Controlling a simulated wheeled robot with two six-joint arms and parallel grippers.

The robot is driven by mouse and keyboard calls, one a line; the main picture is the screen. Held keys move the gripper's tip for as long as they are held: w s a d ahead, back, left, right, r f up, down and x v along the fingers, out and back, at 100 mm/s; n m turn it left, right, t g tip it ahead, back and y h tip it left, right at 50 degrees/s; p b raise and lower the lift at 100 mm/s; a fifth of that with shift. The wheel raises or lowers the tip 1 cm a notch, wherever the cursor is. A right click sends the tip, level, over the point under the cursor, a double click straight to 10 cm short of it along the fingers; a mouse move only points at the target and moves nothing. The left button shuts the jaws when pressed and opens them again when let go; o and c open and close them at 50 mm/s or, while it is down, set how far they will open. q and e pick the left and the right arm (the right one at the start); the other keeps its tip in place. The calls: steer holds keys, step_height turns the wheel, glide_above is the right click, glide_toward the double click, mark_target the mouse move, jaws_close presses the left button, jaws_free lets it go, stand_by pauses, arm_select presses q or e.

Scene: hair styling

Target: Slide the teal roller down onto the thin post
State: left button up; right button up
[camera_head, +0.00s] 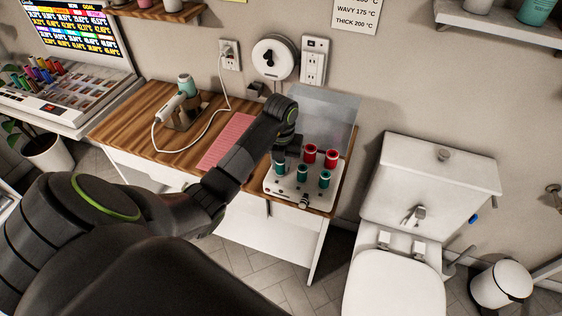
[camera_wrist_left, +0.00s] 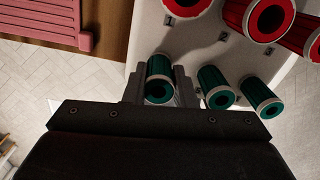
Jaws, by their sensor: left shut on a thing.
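My left gripper (camera_wrist_left: 160,92) is shut on a teal roller (camera_wrist_left: 158,68), whose open, pale-rimmed end faces the wrist camera. In the head view, my left gripper (camera_head: 280,152) is over the left end of the white roller base (camera_head: 270,190), and the held teal roller (camera_head: 279,168) shows just below it. Two other teal rollers, the middle one (camera_head: 302,173) and the right one (camera_head: 325,179), stand in the same row. The thin post is hidden; I cannot tell whether the held roller is around it. My right gripper is not in view.
Red rollers (camera_head: 331,158) stand in the row behind, close to my gripper. A clear panel (camera_head: 325,112) rises behind the base. A toilet (camera_head: 430,180) is at right.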

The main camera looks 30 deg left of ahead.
arm_select(q)
steer(key=shift+f, duration=0.3)
steer(key=o, duration=1)
steer(key=shift+o, duration=0.2)
steer(key=shift+r+b, duration=0.3)
steer(key=shift+r, duration=0.25)
step_height(320, 180, up, 3)
steer(key=shift+r+p, duration=0.2)
steer(key=shift+p, duration=0.3)
step_height(320, 180, up, 13)
steer(key=p, duration=1.2)
steer(key=shift+p, duration=0.35)
steer(key=shift+f, duration=0.1)
